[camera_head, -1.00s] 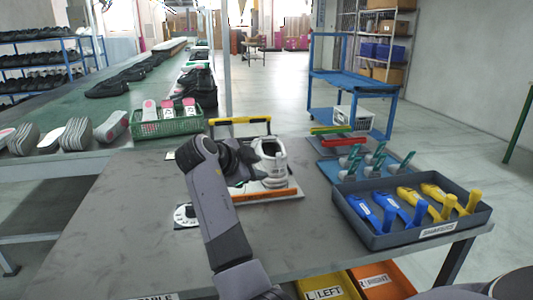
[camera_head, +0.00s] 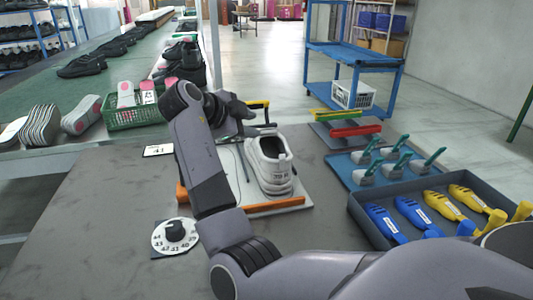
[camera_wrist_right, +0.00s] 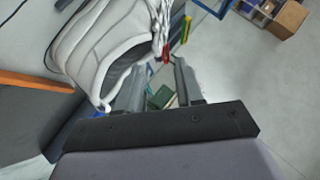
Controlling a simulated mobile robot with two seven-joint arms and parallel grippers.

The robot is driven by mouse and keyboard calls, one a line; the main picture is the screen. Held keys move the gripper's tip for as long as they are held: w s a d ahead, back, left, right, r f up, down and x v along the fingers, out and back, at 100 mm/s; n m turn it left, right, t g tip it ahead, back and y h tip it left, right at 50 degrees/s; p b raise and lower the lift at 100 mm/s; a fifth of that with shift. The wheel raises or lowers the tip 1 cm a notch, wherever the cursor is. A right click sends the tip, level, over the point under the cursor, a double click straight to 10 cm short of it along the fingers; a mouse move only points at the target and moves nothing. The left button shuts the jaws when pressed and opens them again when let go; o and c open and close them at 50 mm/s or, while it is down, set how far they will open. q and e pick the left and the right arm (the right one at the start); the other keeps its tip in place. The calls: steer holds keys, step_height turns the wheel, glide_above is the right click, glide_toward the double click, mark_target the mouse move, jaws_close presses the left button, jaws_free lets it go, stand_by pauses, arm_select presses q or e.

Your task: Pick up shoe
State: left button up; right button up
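A white-grey shoe (camera_head: 270,166) stands upright on a white board with an orange front edge (camera_head: 268,206), its heel toward me. My right gripper (camera_head: 246,118) is at the shoe's far left, near its toe end; the arm hides part of the board. In the right wrist view the shoe (camera_wrist_right: 92,42) fills the upper left. The two fingers (camera_wrist_right: 158,78) stand apart with a gap between them; the left finger overlaps the shoe's edge in the picture. Whether it touches the shoe cannot be told. My left gripper is not in view.
A numbered dial (camera_head: 175,236) lies left of the board. The table's left front is clear.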

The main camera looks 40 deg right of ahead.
mark_target(265, 131)
steer(key=x, duration=0.6)
steer(key=shift+d+f, duration=0.2)
steer(key=shift+f, duration=0.25)
jaws_close()
steer(key=shift+r, duration=0.1)
stand_by(0.9)
